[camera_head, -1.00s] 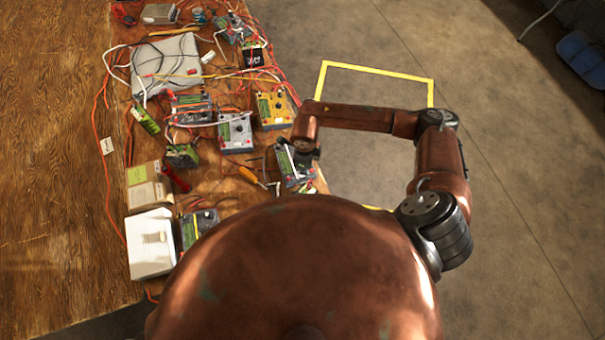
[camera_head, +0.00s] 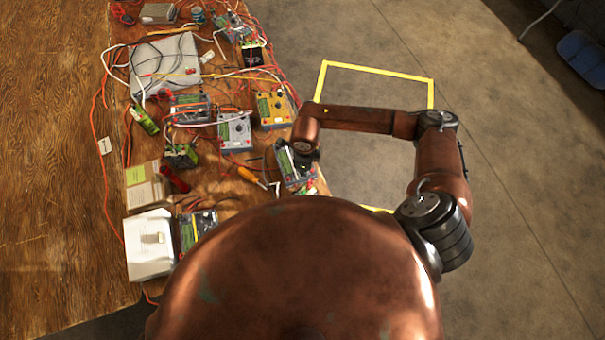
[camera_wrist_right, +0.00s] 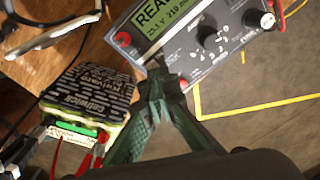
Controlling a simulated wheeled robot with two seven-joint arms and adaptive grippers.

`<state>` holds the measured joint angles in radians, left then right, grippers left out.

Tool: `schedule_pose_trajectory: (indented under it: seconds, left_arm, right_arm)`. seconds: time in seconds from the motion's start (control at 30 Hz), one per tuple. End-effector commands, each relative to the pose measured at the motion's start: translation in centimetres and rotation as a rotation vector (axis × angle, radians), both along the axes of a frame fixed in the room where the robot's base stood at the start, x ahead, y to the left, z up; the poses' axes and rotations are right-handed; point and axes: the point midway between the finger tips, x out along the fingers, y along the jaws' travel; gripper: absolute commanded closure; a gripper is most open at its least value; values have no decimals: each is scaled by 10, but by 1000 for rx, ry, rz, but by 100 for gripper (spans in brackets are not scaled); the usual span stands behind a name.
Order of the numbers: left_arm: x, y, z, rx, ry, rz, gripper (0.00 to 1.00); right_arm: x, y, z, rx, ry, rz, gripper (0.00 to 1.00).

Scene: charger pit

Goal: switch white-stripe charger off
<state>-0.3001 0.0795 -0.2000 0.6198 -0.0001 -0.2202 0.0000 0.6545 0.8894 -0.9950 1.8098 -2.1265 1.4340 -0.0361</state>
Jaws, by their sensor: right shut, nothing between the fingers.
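A grey charger (camera_wrist_right: 200,42) with a lit green "READY" screen, dark knobs and red parts fills the top of the right wrist view. It also shows in the head view (camera_head: 287,166), at the bench's right edge, partly hidden by my right arm. I cannot make out a white stripe on it. My right gripper (camera_wrist_right: 157,78) is shut and empty, its tips at the charger's lower-left edge; contact cannot be told. In the head view its fingers are mostly hidden. Other chargers are a pale grey one (camera_head: 235,133) and a yellow one (camera_head: 273,108). My left gripper is out of view.
A black-labelled battery pack (camera_wrist_right: 90,95) with red leads lies left of the gripper. An orange-handled screwdriver (camera_head: 248,174), loose cables and a white box (camera_head: 150,245) crowd the wooden bench (camera_head: 55,190). Floor right of the bench is clear inside a yellow outline (camera_head: 375,69).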

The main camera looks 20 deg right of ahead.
Motion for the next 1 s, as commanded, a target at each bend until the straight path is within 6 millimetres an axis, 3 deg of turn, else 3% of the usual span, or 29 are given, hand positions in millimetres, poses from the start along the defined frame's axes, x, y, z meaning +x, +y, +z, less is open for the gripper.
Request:
schedule_pose_trajectory:
  seconds: [0.47, 1.0]
  left_arm:
    - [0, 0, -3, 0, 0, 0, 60]
    - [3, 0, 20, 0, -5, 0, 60]
  right_arm:
    - [0, 0, -4, 0, 0, 0, 100]
    - [0, 0, 36, -1, -1, -1, 100]
